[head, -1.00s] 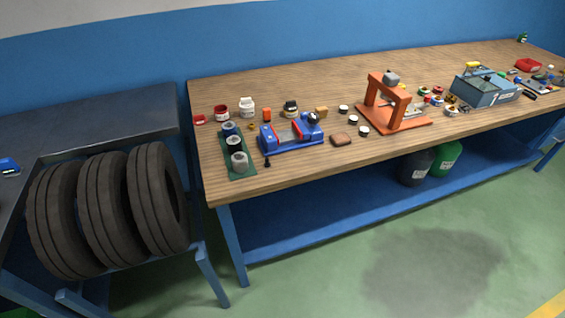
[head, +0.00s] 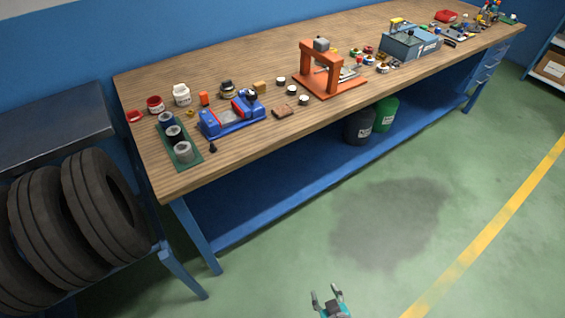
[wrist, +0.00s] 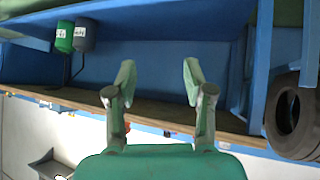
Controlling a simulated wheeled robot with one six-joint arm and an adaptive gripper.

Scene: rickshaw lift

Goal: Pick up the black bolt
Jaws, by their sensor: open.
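The black bolt (head: 213,148) is a small dark piece on the wooden workbench (head: 140,105), near its front edge. It lies just in front of the blue vise (head: 232,116) and right of the green mat with cylinders. My gripper (head: 327,296) shows at the bottom of the head view, low over the floor and well away from the bench top. In the wrist view my gripper (wrist: 155,80) is open and empty, with its two fingers apart. I cannot make out the bolt in the wrist view.
An orange press (head: 320,72) and a blue-grey toolbox (head: 410,42) stand on the bench further right. Black tires (head: 105,200) sit on a rack at left. The green floor before the bench is clear.

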